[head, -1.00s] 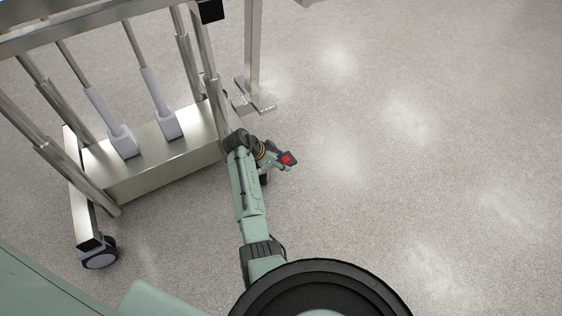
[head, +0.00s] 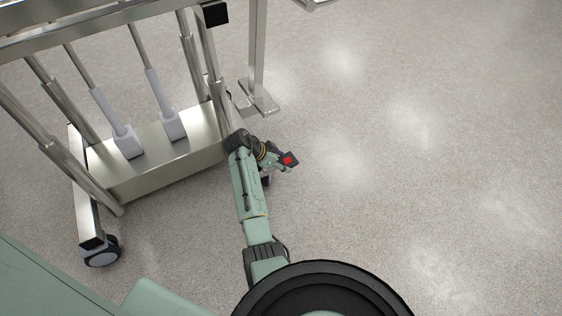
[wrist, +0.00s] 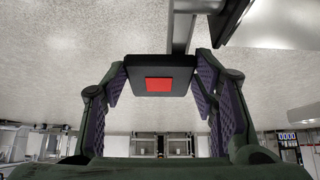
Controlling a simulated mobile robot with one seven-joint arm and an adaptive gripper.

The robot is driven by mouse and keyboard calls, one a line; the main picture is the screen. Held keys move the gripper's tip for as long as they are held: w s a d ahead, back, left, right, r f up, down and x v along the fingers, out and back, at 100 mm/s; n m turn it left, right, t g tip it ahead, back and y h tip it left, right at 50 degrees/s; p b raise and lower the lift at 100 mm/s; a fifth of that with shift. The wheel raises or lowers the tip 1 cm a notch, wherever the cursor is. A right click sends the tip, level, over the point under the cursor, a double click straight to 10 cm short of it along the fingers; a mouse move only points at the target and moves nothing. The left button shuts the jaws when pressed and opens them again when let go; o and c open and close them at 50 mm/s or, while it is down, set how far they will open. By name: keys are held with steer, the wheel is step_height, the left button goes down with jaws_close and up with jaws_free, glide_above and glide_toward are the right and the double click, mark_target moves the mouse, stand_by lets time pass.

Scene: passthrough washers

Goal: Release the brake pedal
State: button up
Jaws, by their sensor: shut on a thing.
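The brake pedal is a black block with a red square face. In the wrist view the pedal (wrist: 158,84) sits between my two purple-padded fingers, with a metal bar behind it. My gripper (wrist: 160,72) is shut on its sides. In the head view the pedal (head: 289,160) shows low beside the metal cart, at the end of my green arm. My gripper (head: 277,162) is small there, and its fingers are partly hidden.
The metal cart (head: 160,160) with upright posts stands at the left, close beside my arm. A caster wheel (head: 102,252) is at its near left corner. A flat metal foot (head: 260,97) lies beyond the gripper. The speckled floor to the right is clear.

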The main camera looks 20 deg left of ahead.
steer(key=o, duration=1.7)
steer(key=shift+r, duration=0.1)
steer(key=v, duration=1.2)
